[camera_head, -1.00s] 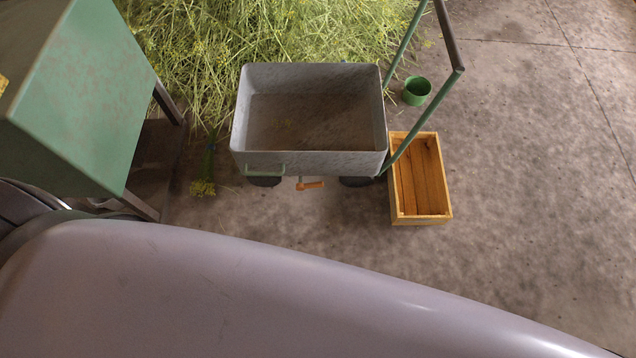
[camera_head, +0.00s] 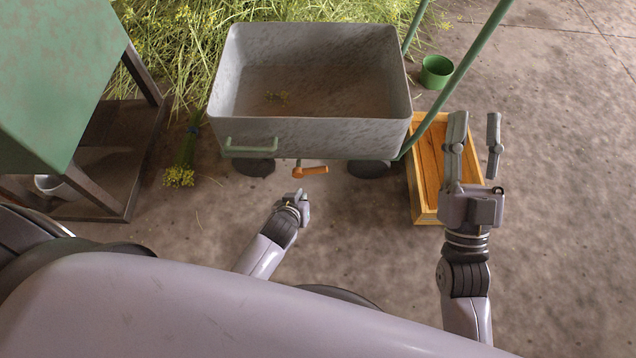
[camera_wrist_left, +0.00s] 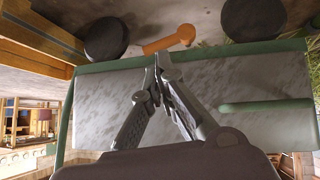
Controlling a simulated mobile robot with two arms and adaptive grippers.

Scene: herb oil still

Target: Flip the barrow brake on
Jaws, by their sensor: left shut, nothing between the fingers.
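The barrow (camera_head: 310,133) is a grey metal tray on dark wheels with a green handle frame. Its orange brake lever (camera_head: 314,171) hangs under the near side between the wheels and points right. The lever also shows in the left wrist view (camera_wrist_left: 170,41), where the barrow (camera_wrist_left: 100,108) looks upside down. My left gripper (camera_head: 302,194) is shut and empty, a little on the near side of the lever and apart from it in the head view. In the wrist view its fingertips (camera_wrist_left: 157,62) meet just below the lever. My right gripper (camera_head: 475,128) is open and empty, above the wooden crate.
The wooden crate (camera_head: 419,207) stands right of the barrow, with a green pot (camera_head: 436,72) behind it. A green cabinet on a dark stand (camera_head: 128,165) is at the left. Cut herbs (camera_head: 155,60) lie behind the barrow. The floor at the right is clear.

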